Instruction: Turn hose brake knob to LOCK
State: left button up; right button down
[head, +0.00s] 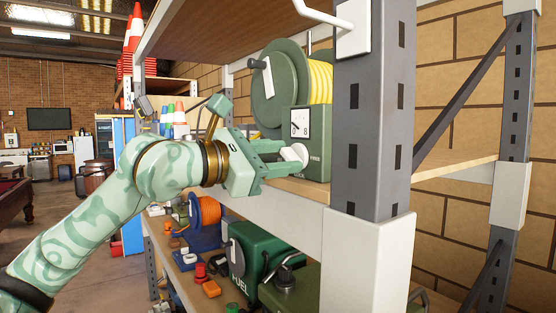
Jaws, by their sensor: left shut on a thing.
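A green hose reel (274,88) with a yellow hose (319,80) stands on the middle shelf, behind the grey upright post. A white dial with a pointer is on its green housing (312,142). Below the dial is a pale, round brake knob (295,154), partly covered by my fingers. My left gripper (286,160) reaches in from the left and is shut on the knob. My right gripper is not in view.
The grey shelf post (372,120) stands close to the right of the reel. The shelf's white front beam (270,208) runs just below my gripper. The lower shelf holds an orange reel (205,211), a green fuel can (255,252) and small parts. Open floor lies left.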

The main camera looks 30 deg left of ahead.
pick_arm(q)
jog(key=m, duration=0.5)
jog(key=shift+m, duration=0.3)
jog(key=m, duration=0.5)
jog(key=shift+f+m, duration=0.15)
jog(key=shift+m, duration=0.25)
jog(key=shift+d, duration=0.1)
jog(key=o, duration=1)
jog(key=shift+f, duration=0.1)
jog(key=shift+f, duration=0.1)
